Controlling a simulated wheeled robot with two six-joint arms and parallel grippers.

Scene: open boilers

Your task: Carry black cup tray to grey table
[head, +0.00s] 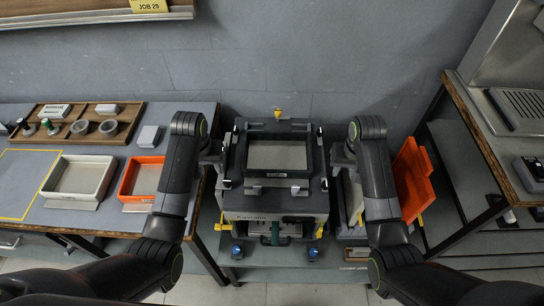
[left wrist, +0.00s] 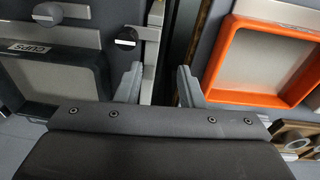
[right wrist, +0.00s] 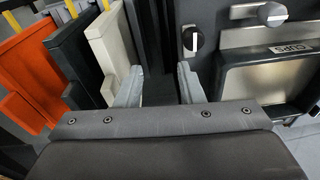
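The black cup tray (head: 281,136) lies level on top of a boxy grey machine (head: 275,203) in the middle of the head view. It has a black rim and a pale inside. A label reading CUPS shows on it in the left wrist view (left wrist: 75,52) and the right wrist view (right wrist: 262,58). My left gripper (head: 214,160) is just left of the tray, open and empty. My right gripper (head: 341,160) is just right of it, open and empty. Neither touches the tray. A grey-topped table (head: 115,222) stands at the left.
The table holds a white tray (head: 80,196), an orange tray (head: 143,199) and a wooden tray (head: 68,137) of small items. A yellow outline (head: 5,190) marks its left part. Upright orange panels (head: 412,180) stand right of the machine. A wood-edged bench (head: 490,140) is far right.

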